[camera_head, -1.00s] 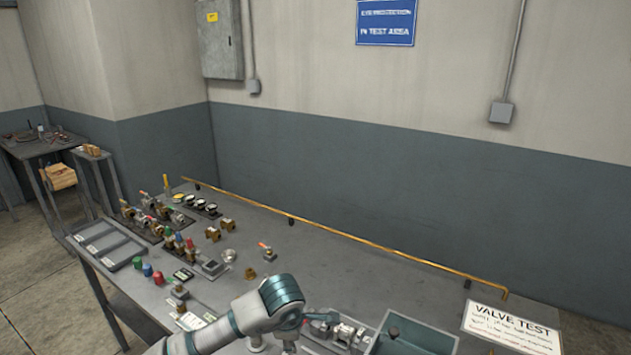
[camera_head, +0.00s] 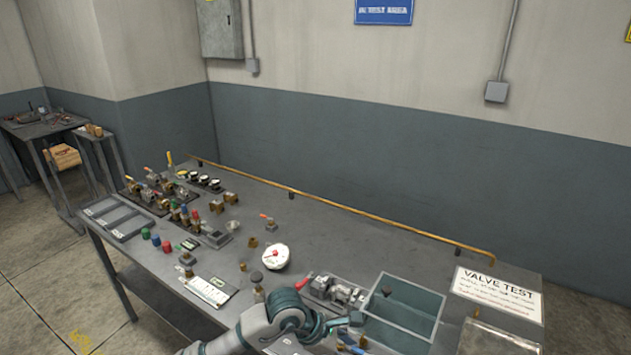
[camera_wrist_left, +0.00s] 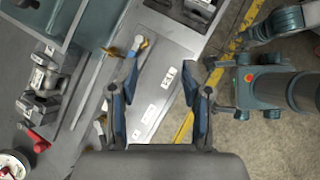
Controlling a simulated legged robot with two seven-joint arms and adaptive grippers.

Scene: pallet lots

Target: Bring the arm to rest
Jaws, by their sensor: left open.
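My left arm comes in at the bottom of the head view, its teal-and-grey links bent low over the bench's front edge. My left gripper (camera_wrist_left: 160,82) is open and empty in the left wrist view, its two dark blue fingers wide apart. It points down over a pale strip with white labels and the bench's edge; nothing lies between the pads in its grasp. In the head view the gripper is small and partly hidden near the bottom, beside the open grey bin.
The bench (camera_head: 340,240) holds a grey bin (camera_head: 440,300), a clamped valve fixture (camera_head: 338,291), a red-needled gauge (camera_head: 276,257), a "VALVE TEST" sign (camera_head: 497,294) and several valves at left. A yellow pipe (camera_head: 350,215) runs along the back. The bench's middle back is clear.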

